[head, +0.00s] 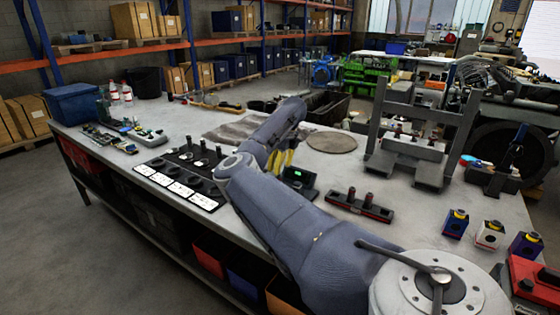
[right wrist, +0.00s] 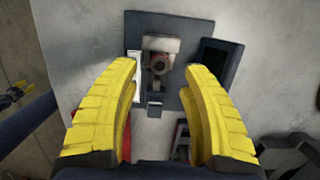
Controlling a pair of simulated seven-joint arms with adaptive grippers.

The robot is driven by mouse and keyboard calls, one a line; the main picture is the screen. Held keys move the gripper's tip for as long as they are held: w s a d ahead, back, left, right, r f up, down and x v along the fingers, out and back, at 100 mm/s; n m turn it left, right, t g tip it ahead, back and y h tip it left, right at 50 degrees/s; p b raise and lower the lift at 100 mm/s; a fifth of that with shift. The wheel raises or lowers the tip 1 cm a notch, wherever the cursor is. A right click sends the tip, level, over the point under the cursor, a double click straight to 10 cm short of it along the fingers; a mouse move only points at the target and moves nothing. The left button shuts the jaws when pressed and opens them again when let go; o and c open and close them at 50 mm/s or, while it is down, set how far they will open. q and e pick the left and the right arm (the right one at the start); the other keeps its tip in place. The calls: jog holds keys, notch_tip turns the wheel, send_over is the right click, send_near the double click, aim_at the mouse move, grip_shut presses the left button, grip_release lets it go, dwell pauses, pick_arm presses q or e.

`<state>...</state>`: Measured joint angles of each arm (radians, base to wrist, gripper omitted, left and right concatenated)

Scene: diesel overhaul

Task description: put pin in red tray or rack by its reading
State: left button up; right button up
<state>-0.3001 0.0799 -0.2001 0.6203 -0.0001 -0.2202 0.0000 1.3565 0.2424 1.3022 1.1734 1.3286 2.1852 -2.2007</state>
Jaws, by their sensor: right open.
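My right gripper (right wrist: 158,85) is open, its yellow fingers (head: 281,158) pointing down over a dark gauge stand. In the right wrist view the stand's plate (right wrist: 190,25) lies ahead of the fingertips. A round reddish-brown end, apparently a pin (right wrist: 159,63), sits in the grey holder, with nothing gripped. The gauge's display (head: 299,174) glows green in the head view; its reading is too small to read. A dark rack with red marking (head: 358,206) holds upright dark-red pins to the right of the gauge. My right arm hides part of the stand. I do not see my left gripper clearly.
A black tray (head: 180,157) with several parts and white cards (head: 175,188) lies left of my arm. A grey press frame (head: 415,135), a round mat (head: 332,142) and several small coloured blocks (head: 456,222) stand right. Bare table shows in front of the rack.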

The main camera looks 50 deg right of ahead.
aim_at(280, 176)
jog(key=shift+f, duration=2.7)
jog(key=shift+c, duration=0.2)
grip_shut()
jog(key=shift+r, duration=0.1)
jog(key=shift+r, duration=2.55)
jog(key=shift+r, duration=0.1)
